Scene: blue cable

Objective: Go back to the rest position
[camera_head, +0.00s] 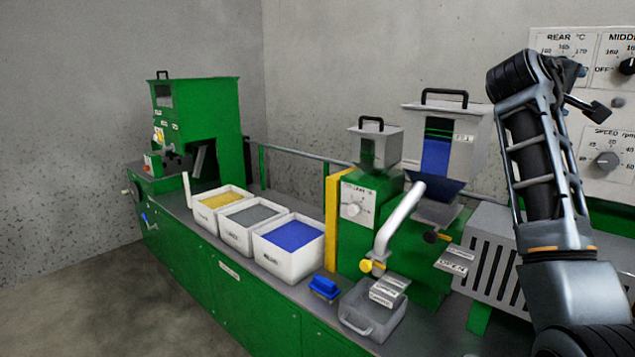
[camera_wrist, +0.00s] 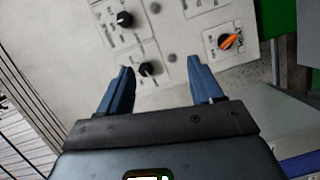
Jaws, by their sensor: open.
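My gripper (camera_wrist: 160,78) shows in the wrist view with its two blue-grey fingers apart and nothing between them. It faces a pale control panel (camera_wrist: 170,15), which is tilted in that view, and no contact with it shows. In the head view my arm rises at the right edge, bent at the top, in front of the control panel (camera_head: 605,195). The fingers are hard to make out there.
A green bench (camera_head: 205,275) runs along the wall. White bins of yellow (camera_head: 210,213), grey (camera_head: 236,236) and blue (camera_head: 273,252) granules stand on it. A blue scoop (camera_head: 324,287), a clear tray (camera_head: 372,312) and a green hopper machine (camera_head: 350,225) are nearer my arm.

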